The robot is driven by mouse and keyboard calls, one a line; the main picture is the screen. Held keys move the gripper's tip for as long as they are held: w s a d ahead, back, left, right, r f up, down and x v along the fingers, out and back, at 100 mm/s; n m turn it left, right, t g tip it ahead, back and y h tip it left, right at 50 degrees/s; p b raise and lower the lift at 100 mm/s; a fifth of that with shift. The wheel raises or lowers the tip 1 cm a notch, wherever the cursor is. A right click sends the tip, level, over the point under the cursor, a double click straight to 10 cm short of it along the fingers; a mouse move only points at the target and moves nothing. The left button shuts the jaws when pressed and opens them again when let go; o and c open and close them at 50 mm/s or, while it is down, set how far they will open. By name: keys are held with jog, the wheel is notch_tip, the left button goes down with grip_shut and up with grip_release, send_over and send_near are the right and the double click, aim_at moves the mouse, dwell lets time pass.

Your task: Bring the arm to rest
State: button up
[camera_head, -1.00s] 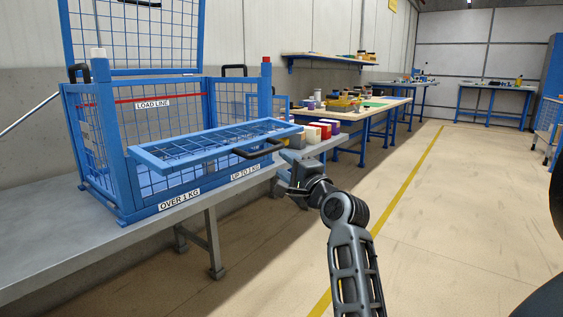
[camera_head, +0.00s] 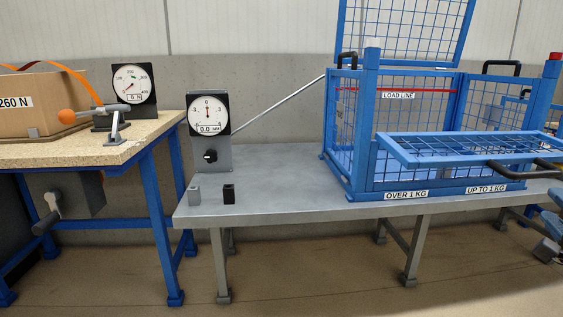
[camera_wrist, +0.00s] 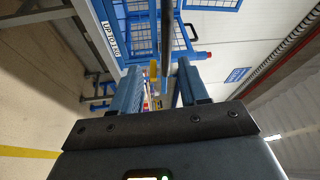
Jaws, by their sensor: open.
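My gripper (camera_wrist: 159,68) is open in the wrist view, its two blue-grey fingers apart with nothing seen held between them. The blue mesh cage (camera_head: 341,150) stands on the grey metal table (camera_head: 290,200) in the head view, its lid up and its front flap folded out level. The cage also shows, turned on its side, beyond my fingers in the wrist view (camera_wrist: 140,8). In the head view only a small part of my arm's end shows at the right edge, by the table's right end, and the rest is out of frame.
A torque gauge (camera_head: 209,115) and two small blocks (camera_head: 228,193) stand at the grey table's left end. A wooden-topped bench (camera_head: 60,152) at left holds a box (camera_head: 40,100) and a force gauge (camera_head: 133,85). The floor in front (camera_head: 320,285) is clear.

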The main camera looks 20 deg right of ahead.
jog(key=s+a+f+n+y, duration=0.35)
jog(key=a+f+n, duration=0.4)
jog(key=a, duration=0.25)
jog(key=s+a+f+n+y, duration=0.35)
jog(key=a+f+n, duration=0.25)
jog(key=a+n, duration=0.25)
jog(key=s+a+f+n+g+y, duration=0.15)
jog(key=s+a+n, duration=0.25)
jog(key=s+a, duration=0.55)
jog(key=s+a+f+n+t+y, duration=0.1)
jog(key=s+a+n+y, duration=0.2)
jog(key=s+a, duration=0.7)
notch_tip(320, 180, up, 29)
jog(key=w+a+p, duration=0.1)
jog(key=p, duration=2.7)
jog(key=shift+f+n+p, duration=0.2)
jog(key=shift+n+p, duration=0.1)
jog(key=shift+p, duration=0.05)
jog(key=shift+d+g, duration=0.15)
jog(key=shift+g, duration=0.1)
